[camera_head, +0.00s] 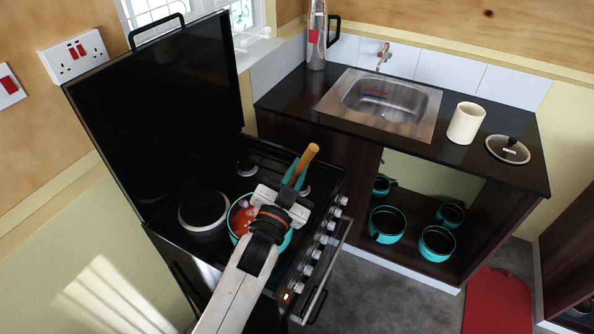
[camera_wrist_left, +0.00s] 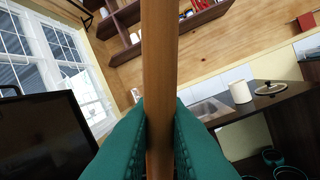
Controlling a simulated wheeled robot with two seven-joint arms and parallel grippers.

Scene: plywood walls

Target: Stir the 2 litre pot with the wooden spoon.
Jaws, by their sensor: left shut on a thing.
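My left gripper (camera_head: 295,173) is shut on the handle of the wooden spoon (camera_head: 307,154), above the stove. The handle also stands between the green fingertips in the left wrist view (camera_wrist_left: 160,75). A teal pot (camera_head: 287,241) with reddish-orange contents (camera_head: 241,221) sits on the front of the hob, partly under my left gripper and wrist. The lower end of the spoon is hidden by the gripper, so I cannot tell whether it is in the pot. My right gripper is not in view.
The raised black stove lid (camera_head: 160,110) stands behind the hob. A bare hotplate (camera_head: 203,211) is left of the pot. The counter at right holds a sink (camera_head: 385,103), a cream canister (camera_head: 466,123) and a glass lid (camera_head: 508,149). Several teal pots (camera_head: 387,224) stand on the shelf below.

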